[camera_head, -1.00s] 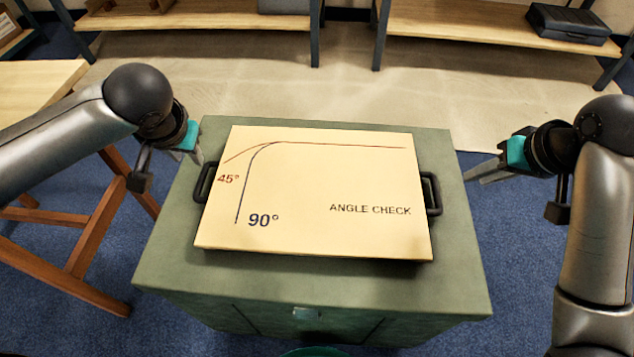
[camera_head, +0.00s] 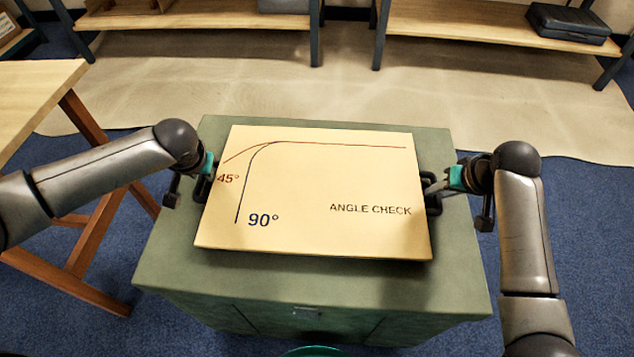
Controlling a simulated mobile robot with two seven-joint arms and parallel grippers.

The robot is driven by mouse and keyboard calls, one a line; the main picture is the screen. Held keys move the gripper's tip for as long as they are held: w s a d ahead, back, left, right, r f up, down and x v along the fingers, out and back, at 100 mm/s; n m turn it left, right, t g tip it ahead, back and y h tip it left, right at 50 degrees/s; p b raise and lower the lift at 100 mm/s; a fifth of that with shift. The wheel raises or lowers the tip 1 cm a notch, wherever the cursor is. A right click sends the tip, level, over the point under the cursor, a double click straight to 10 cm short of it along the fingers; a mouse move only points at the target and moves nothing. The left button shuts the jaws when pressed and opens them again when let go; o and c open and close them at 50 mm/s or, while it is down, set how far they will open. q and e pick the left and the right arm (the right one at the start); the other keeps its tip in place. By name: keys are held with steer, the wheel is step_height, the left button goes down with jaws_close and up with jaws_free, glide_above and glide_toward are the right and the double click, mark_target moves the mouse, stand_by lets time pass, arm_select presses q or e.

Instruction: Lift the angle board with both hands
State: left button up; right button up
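The angle board (camera_head: 315,200) is a pale cream panel with a 45° line, a 90° line and the words "ANGLE CHECK". It lies flat on the green cabinet (camera_head: 300,278), with a dark handle on each short side. My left gripper (camera_head: 210,173) is at the board's left handle, which it partly hides. My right gripper (camera_head: 430,187) is at the right handle (camera_head: 434,206), its fingers reaching over or around it. At this size I cannot tell whether either gripper is open or shut on its handle.
A wooden table (camera_head: 35,95) stands at the left, close to my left arm. Shelves (camera_head: 480,22) stand at the back, one with a dark case (camera_head: 570,23). A beige mat (camera_head: 330,85) covers the floor behind the cabinet. A teal rim (camera_head: 312,351) shows at the bottom.

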arm_select(q)
steer(key=shift+w+f, duration=0.1)
steer(key=shift+f, duration=0.1)
arm_select(e)
steer(key=shift+w+f, duration=0.1)
steer(key=shift+f, duration=0.15)
arm_select(q)
steer(key=c, duration=0.4)
arm_select(e)
jaws_close()
arm_select(q)
jaws_close()
stand_by(0.5)
arm_select(e)
steer(key=shift+r, duration=0.1)
